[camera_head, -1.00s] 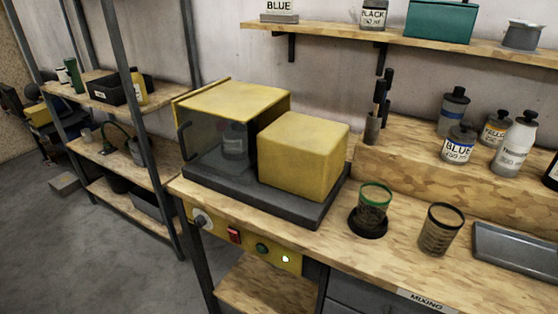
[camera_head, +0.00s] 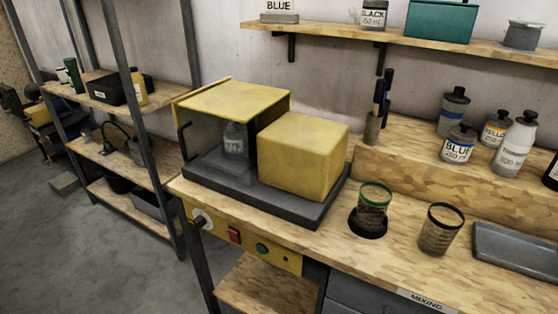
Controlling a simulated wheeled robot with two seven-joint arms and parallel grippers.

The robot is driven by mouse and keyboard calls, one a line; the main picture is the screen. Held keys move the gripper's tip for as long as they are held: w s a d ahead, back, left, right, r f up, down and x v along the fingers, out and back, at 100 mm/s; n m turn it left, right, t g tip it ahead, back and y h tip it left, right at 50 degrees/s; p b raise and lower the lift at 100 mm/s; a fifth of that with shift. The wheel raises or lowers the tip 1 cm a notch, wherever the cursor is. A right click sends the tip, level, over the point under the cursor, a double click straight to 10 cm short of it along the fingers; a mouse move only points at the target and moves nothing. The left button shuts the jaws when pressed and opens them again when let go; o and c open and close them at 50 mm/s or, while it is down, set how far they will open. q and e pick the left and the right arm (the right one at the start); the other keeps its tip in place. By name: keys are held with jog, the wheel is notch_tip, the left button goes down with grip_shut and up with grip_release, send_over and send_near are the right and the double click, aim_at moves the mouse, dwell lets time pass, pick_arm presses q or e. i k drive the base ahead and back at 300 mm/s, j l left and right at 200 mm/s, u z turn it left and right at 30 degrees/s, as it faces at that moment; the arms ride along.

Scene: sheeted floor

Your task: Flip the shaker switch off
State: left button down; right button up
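The shaker is a yellow machine (camera_head: 303,155) on a dark grey base (camera_head: 290,206), standing on the wooden bench. A bottle (camera_head: 233,139) sits behind its clear door at the left. The yellow control panel (camera_head: 291,262) is on the bench front below it. The panel carries a white and black round knob (camera_head: 201,220), a red switch (camera_head: 234,236) and a green button (camera_head: 262,248). No lit lamp shows on the panel. The red switch is too small to tell which way it is tipped. Neither of my grippers is in view.
On the bench right of the shaker are a green-rimmed cup (camera_head: 373,205) in a dark round holder, a black-rimmed cup (camera_head: 440,231) and a grey tray (camera_head: 515,255). A metal shelf rack (camera_head: 143,130) stands at the left. The floor (camera_head: 90,260) before it is open.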

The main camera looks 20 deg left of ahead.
aim_at(234, 235)
jog(key=u, duration=1.15)
jog(key=j+u, duration=0.25)
jog(key=u, duration=0.2)
